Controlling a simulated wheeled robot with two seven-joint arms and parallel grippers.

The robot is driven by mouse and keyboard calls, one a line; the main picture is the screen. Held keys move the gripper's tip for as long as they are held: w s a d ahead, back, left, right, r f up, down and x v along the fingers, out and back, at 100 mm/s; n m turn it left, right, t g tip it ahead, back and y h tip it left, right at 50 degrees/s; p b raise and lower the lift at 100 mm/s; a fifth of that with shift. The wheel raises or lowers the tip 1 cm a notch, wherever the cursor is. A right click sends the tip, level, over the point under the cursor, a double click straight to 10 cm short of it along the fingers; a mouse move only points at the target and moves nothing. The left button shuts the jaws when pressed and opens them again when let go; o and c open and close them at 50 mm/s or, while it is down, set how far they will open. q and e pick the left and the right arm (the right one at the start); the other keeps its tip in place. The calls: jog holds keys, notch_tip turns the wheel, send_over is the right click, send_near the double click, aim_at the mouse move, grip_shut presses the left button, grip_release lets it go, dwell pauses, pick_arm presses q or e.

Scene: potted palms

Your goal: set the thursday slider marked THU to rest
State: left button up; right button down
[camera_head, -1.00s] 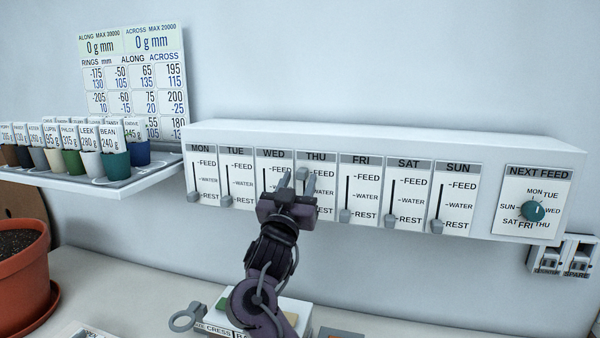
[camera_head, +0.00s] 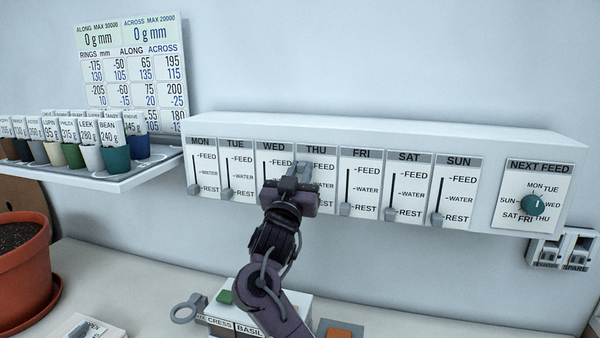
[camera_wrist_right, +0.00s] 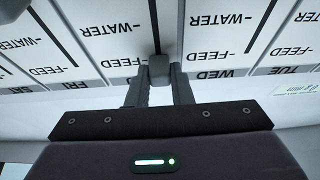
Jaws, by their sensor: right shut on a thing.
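The THU slider knob (camera_wrist_right: 158,66) is a small grey block on a dark vertical slot, level with its FEED mark. The THU plate (camera_head: 322,187) is partly hidden by my gripper in the head view. My right gripper (camera_head: 303,172) is shut on the THU knob. The wrist view, which shows the labels upside down, has the knob between the two fingertips (camera_wrist_right: 158,78). The slot runs clear from the knob past WATER. My left gripper is not in view.
The FRI knob (camera_head: 345,209), SAT knob (camera_head: 390,213) and SUN knob (camera_head: 437,218) sit at REST, as do MON (camera_head: 194,189) and TUE (camera_head: 227,194). The WED knob is hidden by my arm. A NEXT FEED dial (camera_head: 533,205) is at right.

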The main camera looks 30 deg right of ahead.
notch_tip(320, 180, down, 10)
jog(key=b, duration=0.5)
jog(key=shift+r, duration=0.2)
jog(key=c, duration=1.6)
grip_release()
jog(key=o, duration=0.3)
jog(key=shift+r, duration=0.1)
jog(key=b+v, duration=0.2)
jog(key=v, duration=0.6)
jog(key=shift+b, duration=0.35)
